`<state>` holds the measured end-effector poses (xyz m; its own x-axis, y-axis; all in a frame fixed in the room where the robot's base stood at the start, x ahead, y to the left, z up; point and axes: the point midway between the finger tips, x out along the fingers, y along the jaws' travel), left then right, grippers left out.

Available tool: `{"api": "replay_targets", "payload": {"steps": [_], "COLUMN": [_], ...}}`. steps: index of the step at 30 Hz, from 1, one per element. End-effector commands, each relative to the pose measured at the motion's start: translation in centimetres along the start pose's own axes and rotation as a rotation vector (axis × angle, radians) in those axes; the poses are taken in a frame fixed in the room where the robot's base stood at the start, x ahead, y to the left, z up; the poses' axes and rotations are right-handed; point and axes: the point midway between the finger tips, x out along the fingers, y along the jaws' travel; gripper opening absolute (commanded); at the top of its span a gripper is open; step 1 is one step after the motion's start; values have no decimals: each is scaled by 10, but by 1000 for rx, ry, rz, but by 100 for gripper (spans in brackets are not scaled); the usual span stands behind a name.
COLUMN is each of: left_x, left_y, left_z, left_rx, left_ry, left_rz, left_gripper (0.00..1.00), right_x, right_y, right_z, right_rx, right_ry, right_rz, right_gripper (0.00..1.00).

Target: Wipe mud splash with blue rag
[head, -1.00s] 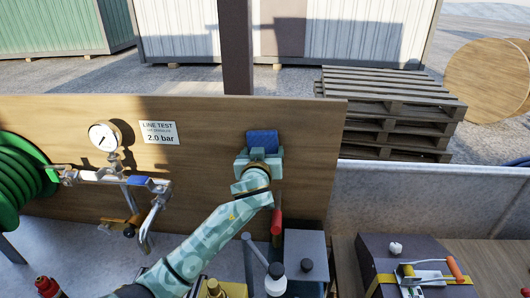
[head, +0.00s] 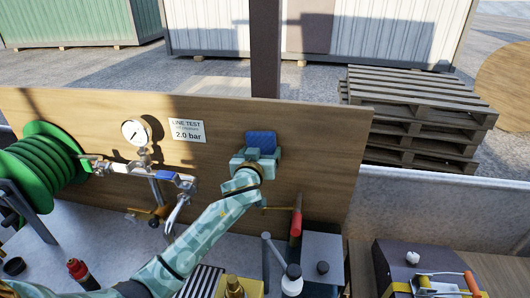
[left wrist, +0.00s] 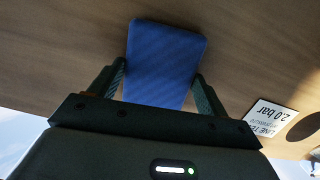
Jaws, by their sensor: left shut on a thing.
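The blue rag (head: 261,141) is a folded pad held in my left gripper (head: 257,157), against or very near the upright wooden board. In the left wrist view the rag (left wrist: 165,50) sits between the two dark fingers of the left gripper (left wrist: 163,88), and its far end lies over the board. I cannot tell whether it presses on the wood. No mud splash shows on the visible part of the board; the rag and gripper hide the area behind them. My right gripper is not in view.
The wooden board (head: 335,150) carries a sign (head: 188,130) reading 2.0 bar. Left of it are a pressure gauge (head: 136,132), pipework with a blue-handled valve (head: 178,177) and a green hose reel (head: 45,165). A red-handled tool (head: 296,224) and a grey box (head: 322,255) stand below right.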

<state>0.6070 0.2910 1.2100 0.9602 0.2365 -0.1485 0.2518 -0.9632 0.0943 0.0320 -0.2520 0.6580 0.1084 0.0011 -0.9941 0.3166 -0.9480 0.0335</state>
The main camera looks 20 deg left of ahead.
Motion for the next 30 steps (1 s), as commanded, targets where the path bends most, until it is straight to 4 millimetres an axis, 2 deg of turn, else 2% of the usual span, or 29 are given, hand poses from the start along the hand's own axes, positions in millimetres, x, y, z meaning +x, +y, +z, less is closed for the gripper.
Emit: {"api": "replay_targets", "payload": {"steps": [7,21,30], "left_x": [-4,-56,-60], "left_y": [1,1,1], "left_z": [0,8,10], "left_rx": [0,-2,1], "left_ry": [-1,-1,0], "left_rz": [0,1,0], "left_gripper": [58,58,58], "right_x": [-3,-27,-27], "right_y": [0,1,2], "right_z": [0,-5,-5], "right_rx": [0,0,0], "right_ry": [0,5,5], "right_rz": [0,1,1], "right_gripper": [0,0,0]}}
